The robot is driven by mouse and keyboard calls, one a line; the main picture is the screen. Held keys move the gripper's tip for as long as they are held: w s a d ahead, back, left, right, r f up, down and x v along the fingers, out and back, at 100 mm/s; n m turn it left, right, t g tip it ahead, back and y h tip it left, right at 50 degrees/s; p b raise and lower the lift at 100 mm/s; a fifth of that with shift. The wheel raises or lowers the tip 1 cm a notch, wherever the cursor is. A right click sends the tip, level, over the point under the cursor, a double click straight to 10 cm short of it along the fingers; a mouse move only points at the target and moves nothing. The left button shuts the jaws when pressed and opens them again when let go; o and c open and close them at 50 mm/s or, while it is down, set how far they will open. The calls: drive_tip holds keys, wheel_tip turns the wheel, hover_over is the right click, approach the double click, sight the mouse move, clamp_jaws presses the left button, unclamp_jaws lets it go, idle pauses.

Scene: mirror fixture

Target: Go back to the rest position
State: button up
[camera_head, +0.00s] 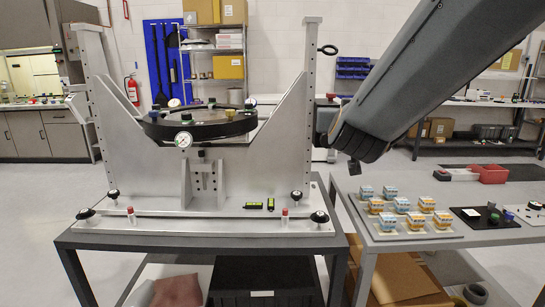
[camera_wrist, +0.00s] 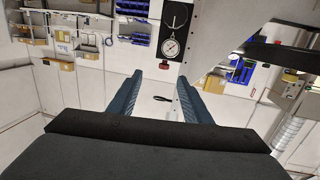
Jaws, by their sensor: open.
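My gripper (camera_wrist: 159,80) shows in the wrist view with its two blue-grey fingers wide apart and nothing between them. In the head view my arm reaches in from the upper right and bends down beside the right side of the metal mirror fixture (camera_head: 120,150); I cannot make out the fingers there. The fixture stands upright on a grey table (camera_head: 200,241) and bears a round black ring (camera_head: 215,131) with a dial gauge (camera_head: 184,140) at its front. A dial gauge (camera_wrist: 170,47) also shows ahead of the fingers in the wrist view.
A side table (camera_head: 365,238) at the right holds several small blue-and-orange blocks (camera_head: 402,205) and a black mat (camera_head: 470,216). Shelves with boxes (camera_head: 228,67) stand behind. Floor is clear at the left.

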drive_tip(key=s+a+f+n+g+y, duration=0.15)
drive_tip(key=s+f+g, duration=0.3)
drive_tip(key=f, duration=0.65)
drive_tip(key=s+f+n+g+y, duration=0.15)
drive_tip(key=s+f+g, duration=0.3)
drive_tip(key=f, duration=0.65)
drive_tip(key=s+d+f+g, duration=0.1)
drive_tip(key=s+f+g, duration=0.1)
drive_tip(key=s, duration=0.4)
drive_tip(key=s+d+f+g, duration=0.1)
drive_tip(key=s+f+g, duration=0.2)
drive_tip(key=s, duration=0.3)
drive_tip(key=s+d+f+m+g, duration=0.1)
drive_tip(key=s+f+g, duration=0.1)
drive_tip(key=s+f, duration=0.3)
drive_tip(key=shift+s+d+g, duration=0.15)
drive_tip(key=shift+s+g, duration=0.15)
drive_tip(key=shift+s, duration=0.65)
